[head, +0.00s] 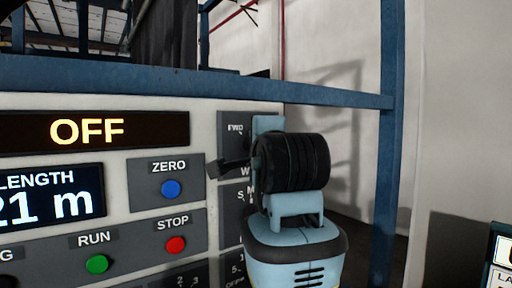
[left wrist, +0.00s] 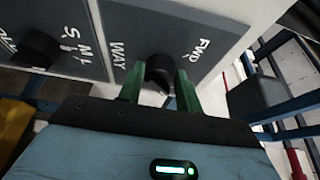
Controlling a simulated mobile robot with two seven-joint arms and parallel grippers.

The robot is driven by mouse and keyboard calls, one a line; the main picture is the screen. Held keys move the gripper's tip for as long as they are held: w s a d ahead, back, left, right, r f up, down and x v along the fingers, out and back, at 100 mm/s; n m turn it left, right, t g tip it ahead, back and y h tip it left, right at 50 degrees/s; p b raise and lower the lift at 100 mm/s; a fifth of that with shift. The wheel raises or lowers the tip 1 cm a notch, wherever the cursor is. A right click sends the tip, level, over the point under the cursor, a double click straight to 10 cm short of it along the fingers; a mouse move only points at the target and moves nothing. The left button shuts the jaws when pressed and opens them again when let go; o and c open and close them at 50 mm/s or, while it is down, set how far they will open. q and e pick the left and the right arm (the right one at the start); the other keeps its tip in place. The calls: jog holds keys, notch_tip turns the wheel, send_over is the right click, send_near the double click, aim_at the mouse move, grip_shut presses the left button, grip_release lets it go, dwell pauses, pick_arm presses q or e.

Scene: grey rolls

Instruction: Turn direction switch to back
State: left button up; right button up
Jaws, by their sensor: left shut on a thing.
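The direction switch is a round black knob (left wrist: 159,69) on a dark grey plate in the left wrist view. The plate carries the labels FWD and WAY; no BACK label is visible. The two green fingers of my left gripper (left wrist: 158,82) stand on either side of the knob and are shut on it. In the head view my pale blue and black left wrist covers the knob and most of the switch plate (head: 232,124); FWD shows at its top. Which way the knob points I cannot tell. My right gripper is in neither view.
A second black knob (left wrist: 38,48) with S, M, L letters sits beside it. The panel has a blue ZERO button (head: 171,188), green RUN button (head: 97,264), red STOP button (head: 176,244) and a display (head: 92,131) reading OFF. A blue post (head: 391,150) stands to the right.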

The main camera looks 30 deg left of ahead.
pick_arm(q)
jog(key=shift+r, duration=0.1)
jog(key=o, duration=1)
jog(key=shift+w, duration=0.1)
